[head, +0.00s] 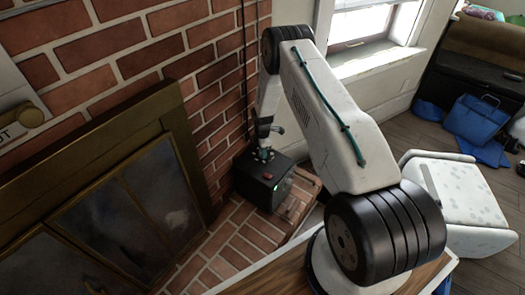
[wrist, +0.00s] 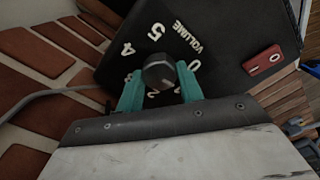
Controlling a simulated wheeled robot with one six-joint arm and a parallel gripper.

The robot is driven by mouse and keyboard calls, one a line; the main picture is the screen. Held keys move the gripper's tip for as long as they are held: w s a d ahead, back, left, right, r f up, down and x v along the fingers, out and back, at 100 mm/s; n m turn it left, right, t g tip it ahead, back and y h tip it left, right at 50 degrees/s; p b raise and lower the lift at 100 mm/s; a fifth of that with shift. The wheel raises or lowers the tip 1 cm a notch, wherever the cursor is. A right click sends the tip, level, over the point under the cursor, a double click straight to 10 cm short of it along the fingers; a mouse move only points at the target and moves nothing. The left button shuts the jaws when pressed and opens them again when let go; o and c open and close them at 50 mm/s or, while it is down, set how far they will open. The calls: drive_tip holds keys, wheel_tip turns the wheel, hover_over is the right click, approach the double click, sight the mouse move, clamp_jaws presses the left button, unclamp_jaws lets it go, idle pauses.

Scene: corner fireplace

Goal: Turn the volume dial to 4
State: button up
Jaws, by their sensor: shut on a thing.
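The volume dial (wrist: 157,66) is a dark round knob on the top of a black box (wrist: 222,62), with white numbers around it and the word VOLUME beside it. My gripper (wrist: 160,76) has one teal finger on each side of the knob and is shut on it. The 5, 4 and 0 are readable; the 3 and 2 are partly hidden by the fingers and knob. Which number the dial points to cannot be told. In the head view the black box (head: 255,187) stands on the brick ledge, with my gripper (head: 264,155) reaching down onto its top.
A red switch (wrist: 262,60) sits on the box right of the dial. A grey cable (wrist: 40,95) runs off left. A brick wall (head: 130,50) and a fireplace screen (head: 110,215) are at the left. A patterned white seat (head: 465,200) stands at the right.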

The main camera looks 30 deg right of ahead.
drive_tip(key=m, duration=0.4)
drive_tip(key=shift+m, duration=0.3)
drive_tip(key=m, duration=0.4)
drive_tip(key=shift+m, duration=0.3)
drive_tip(key=m, duration=0.4)
drive_tip(key=shift+m, duration=0.3)
drive_tip(key=m, duration=0.9)
drive_tip(key=shift+d, duration=0.1)
drive_tip(key=m, duration=0.8)
drive_tip(key=shift+m, duration=2.4)
